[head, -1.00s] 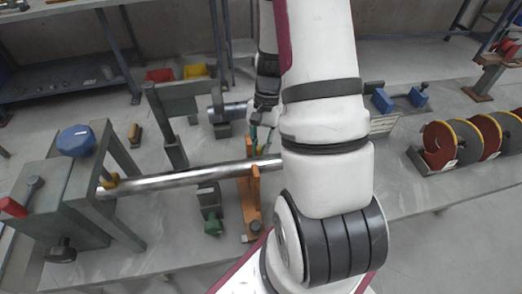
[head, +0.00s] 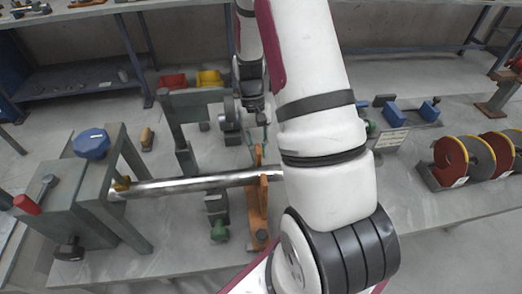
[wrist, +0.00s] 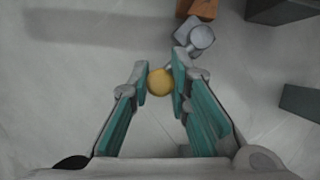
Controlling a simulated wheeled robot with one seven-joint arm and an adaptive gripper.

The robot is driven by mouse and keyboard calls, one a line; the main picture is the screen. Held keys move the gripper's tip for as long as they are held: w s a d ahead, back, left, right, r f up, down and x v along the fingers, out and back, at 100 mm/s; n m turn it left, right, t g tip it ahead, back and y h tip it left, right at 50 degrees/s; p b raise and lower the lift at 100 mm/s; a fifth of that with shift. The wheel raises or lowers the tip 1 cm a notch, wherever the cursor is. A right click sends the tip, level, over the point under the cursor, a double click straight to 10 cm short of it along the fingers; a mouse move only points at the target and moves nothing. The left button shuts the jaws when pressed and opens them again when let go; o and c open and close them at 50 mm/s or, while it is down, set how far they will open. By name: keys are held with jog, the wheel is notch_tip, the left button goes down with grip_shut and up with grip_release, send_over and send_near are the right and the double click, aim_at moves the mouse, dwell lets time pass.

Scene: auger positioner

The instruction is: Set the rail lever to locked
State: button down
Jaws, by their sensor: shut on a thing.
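In the wrist view the lever's yellow ball knob (wrist: 160,82) sits between the teal-padded fingertips of my gripper (wrist: 160,76). The fingers are shut on the knob. A short arm runs from it up and right to a round grey pivot (wrist: 201,38) beside an orange block (wrist: 200,8). In the head view my gripper (head: 262,121) points down just behind the orange support (head: 257,205) that carries the steel bar (head: 205,183). The lever cannot be made out there. No lock marking is readable.
A grey housing (head: 62,195) with a blue knob (head: 91,143) and a red-tipped handle stands at left. A grey upright frame (head: 183,128) stands near my gripper. A rack of red and grey discs (head: 450,160) is at right. The front right bench top is clear.

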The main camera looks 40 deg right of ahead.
dwell(0.5)
jog(key=c, duration=1.5)
grip_release()
jog(key=shift+o, duration=0.2)
jog(key=v, duration=1.2)
jog(key=shift+c, duration=0.5)
